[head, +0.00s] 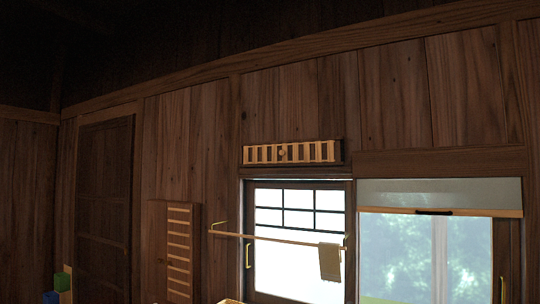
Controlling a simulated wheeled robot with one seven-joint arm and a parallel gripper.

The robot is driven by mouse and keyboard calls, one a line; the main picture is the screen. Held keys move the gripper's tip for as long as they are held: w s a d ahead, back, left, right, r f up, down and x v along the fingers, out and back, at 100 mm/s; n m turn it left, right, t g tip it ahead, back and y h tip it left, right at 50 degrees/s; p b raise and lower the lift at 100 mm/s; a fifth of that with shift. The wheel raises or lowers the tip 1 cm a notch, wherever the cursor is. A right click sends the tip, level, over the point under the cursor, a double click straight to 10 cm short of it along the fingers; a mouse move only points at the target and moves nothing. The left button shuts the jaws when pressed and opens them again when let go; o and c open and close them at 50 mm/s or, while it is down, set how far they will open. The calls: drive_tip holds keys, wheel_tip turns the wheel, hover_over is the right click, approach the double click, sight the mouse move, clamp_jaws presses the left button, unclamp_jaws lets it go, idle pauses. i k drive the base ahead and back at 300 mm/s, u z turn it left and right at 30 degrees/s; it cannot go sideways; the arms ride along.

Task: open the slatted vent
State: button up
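A slatted vent (297,153) is set high on the dark wooden wall, just above the lattice window. It is a long, low frame with pale upright slats and dark gaps between them. A small round knob (282,152) shows a little left of its middle. A darker strip of frame shows at its right end. I cannot tell from here how far the slats cover the openings behind them. My gripper is not in this view.
Below the vent, a rail (270,237) with a hanging cloth (329,262) crosses the lattice window (268,216). Right of it is a window with a partly lowered blind (440,194). A panel with horizontal slats (179,252) is at lower left, near a dark door (104,205).

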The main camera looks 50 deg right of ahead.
sight(284, 153)
drive_tip(key=z, duration=1.7)
drive_tip(key=k, duration=0.3)
drive_tip(key=u, duration=0.6)
drive_tip(key=i, duration=1)
drive_tip(key=z, duration=0.65)
drive_tip(key=i, duration=0.7)
drive_tip(key=z, duration=0.5)
